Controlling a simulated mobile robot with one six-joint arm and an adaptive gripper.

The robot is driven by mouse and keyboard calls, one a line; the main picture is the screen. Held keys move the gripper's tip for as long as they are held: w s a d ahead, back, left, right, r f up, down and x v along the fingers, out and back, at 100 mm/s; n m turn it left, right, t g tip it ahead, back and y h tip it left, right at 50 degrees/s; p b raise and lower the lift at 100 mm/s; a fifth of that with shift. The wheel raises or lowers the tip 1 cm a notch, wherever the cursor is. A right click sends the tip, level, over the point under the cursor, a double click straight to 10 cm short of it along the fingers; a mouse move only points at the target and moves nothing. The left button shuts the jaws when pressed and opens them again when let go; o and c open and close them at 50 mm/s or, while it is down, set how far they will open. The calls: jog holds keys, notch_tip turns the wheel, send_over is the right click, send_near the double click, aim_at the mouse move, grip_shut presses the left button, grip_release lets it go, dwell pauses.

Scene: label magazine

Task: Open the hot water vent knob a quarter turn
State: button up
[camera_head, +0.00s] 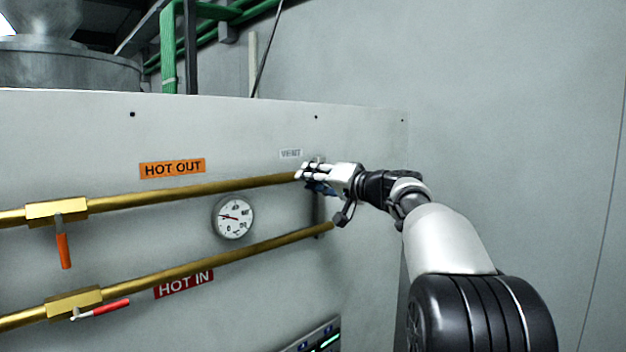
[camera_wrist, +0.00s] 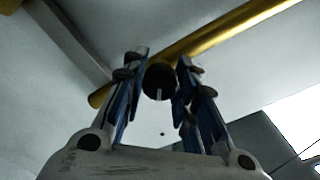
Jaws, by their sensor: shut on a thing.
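The vent knob (camera_wrist: 159,82) is a small round black knob with a white mark on its face. In the wrist view it sits between my two blue-and-grey fingers, and the mark runs from near the middle towards the bottom of the picture. My gripper (camera_head: 306,176) is shut on the knob at the right end of the upper brass pipe. In the head view my fingers hide the knob. A VENT label (camera_head: 291,154) is on the panel just above and left of my gripper.
A HOT OUT pipe (camera_head: 140,197) with an orange-handled valve (camera_head: 64,250) and a HOT IN pipe (camera_head: 240,252) with a red-handled valve (camera_head: 104,308) cross the panel. A round gauge (camera_head: 233,217) sits between them. The wall at the right is clear.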

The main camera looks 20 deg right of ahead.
jog(key=m, duration=0.4)
jog(key=shift+m+p, duration=0.3)
jog(key=shift+p, duration=0.1)
jog(key=shift+m+p, duration=0.5)
jog(key=shift+m, duration=1.3)
jog(key=o, duration=1.1)
jog(key=shift+d, duration=0.1)
jog(key=v, duration=1.2)
